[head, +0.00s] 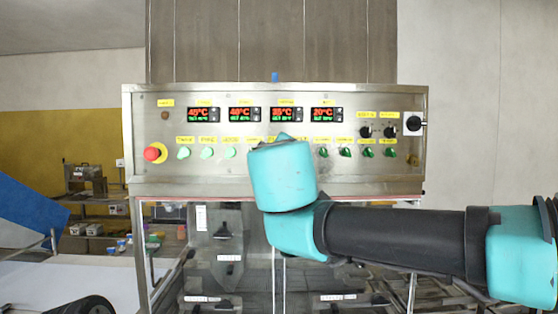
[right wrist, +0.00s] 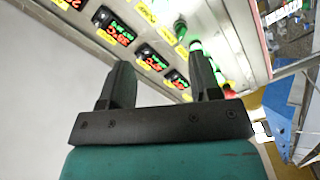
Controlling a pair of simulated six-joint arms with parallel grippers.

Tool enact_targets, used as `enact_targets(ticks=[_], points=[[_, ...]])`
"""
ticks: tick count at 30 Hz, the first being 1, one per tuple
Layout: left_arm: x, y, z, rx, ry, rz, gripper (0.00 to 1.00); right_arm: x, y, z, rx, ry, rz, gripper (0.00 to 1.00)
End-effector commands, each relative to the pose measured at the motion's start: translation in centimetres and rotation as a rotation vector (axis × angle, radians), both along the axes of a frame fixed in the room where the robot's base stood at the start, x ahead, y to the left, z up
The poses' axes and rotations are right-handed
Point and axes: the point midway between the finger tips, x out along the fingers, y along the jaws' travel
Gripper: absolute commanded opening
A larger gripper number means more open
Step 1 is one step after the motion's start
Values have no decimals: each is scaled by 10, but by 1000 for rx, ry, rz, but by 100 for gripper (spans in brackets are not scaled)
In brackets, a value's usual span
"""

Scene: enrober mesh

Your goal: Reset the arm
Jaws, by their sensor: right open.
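My right arm comes in from the right in the head view and is bent up in front of the control panel (head: 235,175). Its wrist covers part of the row of green knobs. My right gripper (right wrist: 162,65) shows in the right wrist view, open and empty, its two dark fingers apart and pointing at the panel, which also shows there (right wrist: 235,40). In the head view the fingers are mostly hidden behind the wrist. I cannot tell how far the fingertips are from the panel. My left gripper is not in view.
The panel carries lit temperature displays (head: 240,114), a red button (head: 152,154) on a yellow collar, green knobs (head: 207,153) and black switches (head: 414,123). Below it is a glazed metal housing. A metal rack (head: 85,180) stands at the left, near a white surface (head: 95,280).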

Motion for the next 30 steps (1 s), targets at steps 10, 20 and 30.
enact_targets(ticks=[10,20,30], points=[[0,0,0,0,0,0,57,-20,0,-1,-1,1,1,57],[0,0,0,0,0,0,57,-14,0,-10,-5,24,3,57],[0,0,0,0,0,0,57,44,-2,-150,-24,361,36,57]])
